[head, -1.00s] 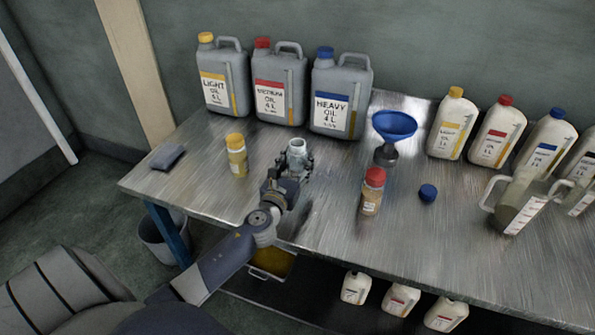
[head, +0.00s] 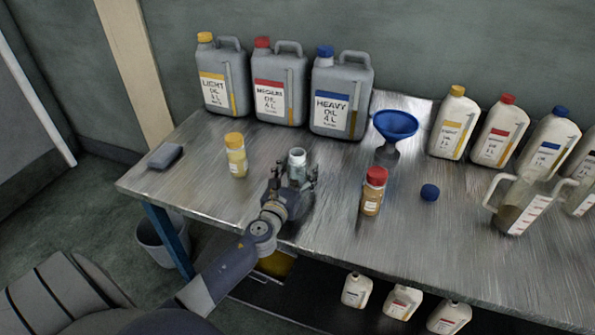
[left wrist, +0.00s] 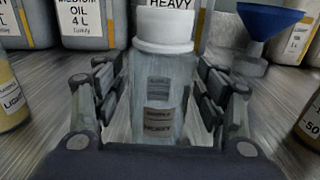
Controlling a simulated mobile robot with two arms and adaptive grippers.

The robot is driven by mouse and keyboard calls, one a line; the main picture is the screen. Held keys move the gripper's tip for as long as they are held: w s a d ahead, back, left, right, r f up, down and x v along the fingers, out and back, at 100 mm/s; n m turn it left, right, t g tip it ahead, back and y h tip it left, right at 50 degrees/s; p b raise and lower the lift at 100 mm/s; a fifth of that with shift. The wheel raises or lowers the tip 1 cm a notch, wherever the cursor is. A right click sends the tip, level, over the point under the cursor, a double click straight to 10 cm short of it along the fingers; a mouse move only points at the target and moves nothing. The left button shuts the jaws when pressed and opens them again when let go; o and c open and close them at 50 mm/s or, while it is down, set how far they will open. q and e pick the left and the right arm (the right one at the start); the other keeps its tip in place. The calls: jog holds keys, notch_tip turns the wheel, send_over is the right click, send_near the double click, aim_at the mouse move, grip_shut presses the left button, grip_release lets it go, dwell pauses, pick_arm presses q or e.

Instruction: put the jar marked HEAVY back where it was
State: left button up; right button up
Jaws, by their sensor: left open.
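The jar marked HEAVY (head: 297,163) stands upright on the metal table, pale and looking empty, with a white rim and no lid. In the left wrist view the jar (left wrist: 158,95) stands between the fingers, its HEAVY label low on the front. My left gripper (head: 292,180) is open around it, with a gap on both sides in the wrist view (left wrist: 160,110). A blue lid (head: 429,192) lies on the table to the right. My right gripper is not in view.
A yellow-lidded jar (head: 236,155) stands left and a red-lidded jar (head: 373,192) right. Behind are three grey cans, with the HEAVY can (head: 341,95) nearest the blue funnel (head: 395,125). A measuring jug (head: 522,203) and several white bottles stand right. A grey cloth (head: 165,156) lies far left.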

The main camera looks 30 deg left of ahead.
pick_arm(q)
jog(key=shift+r, duration=0.25)
jog(key=b+v, duration=0.1)
jog(key=v, duration=0.9)
jog(key=shift+s+d+f, duration=0.15)
jog(key=shift+s+f, duration=0.05)
jog(key=shift+s, duration=0.15)
jog(key=shift+s+d+r, duration=0.1)
jog(key=shift+s, duration=0.55)
